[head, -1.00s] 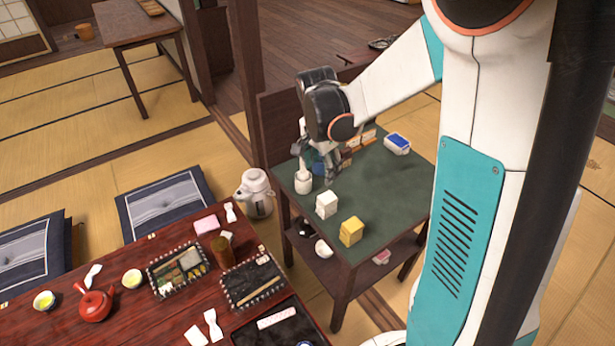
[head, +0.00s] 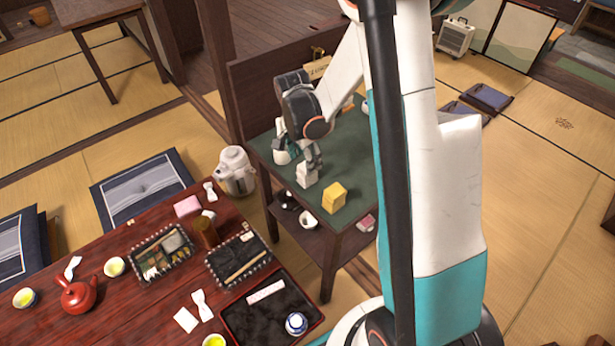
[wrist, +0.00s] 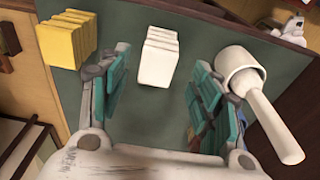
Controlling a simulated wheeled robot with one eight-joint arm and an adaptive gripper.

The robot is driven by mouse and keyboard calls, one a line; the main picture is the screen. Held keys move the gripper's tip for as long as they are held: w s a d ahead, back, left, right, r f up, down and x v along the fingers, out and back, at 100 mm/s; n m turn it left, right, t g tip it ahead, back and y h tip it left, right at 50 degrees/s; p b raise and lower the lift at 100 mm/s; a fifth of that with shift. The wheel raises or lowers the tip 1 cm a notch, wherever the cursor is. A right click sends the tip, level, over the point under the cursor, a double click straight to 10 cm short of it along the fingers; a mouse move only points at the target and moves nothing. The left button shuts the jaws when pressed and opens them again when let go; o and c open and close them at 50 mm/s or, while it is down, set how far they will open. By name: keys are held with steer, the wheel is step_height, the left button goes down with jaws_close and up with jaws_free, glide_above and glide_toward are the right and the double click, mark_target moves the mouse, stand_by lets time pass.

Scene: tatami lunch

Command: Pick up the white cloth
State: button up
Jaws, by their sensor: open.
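The white cloth (head: 307,177) is a small folded white stack on the green-topped side table (head: 338,160). It also shows in the wrist view (wrist: 158,56), in line with the gap between my fingers. My gripper (head: 299,151) is open and empty, just behind and above the cloth. In the wrist view my gripper (wrist: 162,70) has one teal-padded finger on each side of the gap, and the cloth lies near the tips. I cannot tell how high the fingertips are above the table.
A yellow folded cloth (wrist: 63,40) lies to the left of the white one in the wrist view. A white round vessel with a handle (wrist: 240,72) is close by the right finger. A wooden panel (head: 270,85) stands behind the table. A red low table (head: 120,255) holds dishes.

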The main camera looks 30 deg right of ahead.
steer(key=f+b, duration=0.1)
steer(key=f, duration=0.1)
steer(key=d+f+b, duration=0.1)
steer(key=f, duration=0.2)
steer(key=shift+r, duration=0.15)
steer(key=c, duration=1.1)
steer(key=shift+c, duration=0.2)
step_height(320, 180, up, 20)
steer(key=p, duration=0.6)
steer(key=shift+p, duration=0.35)
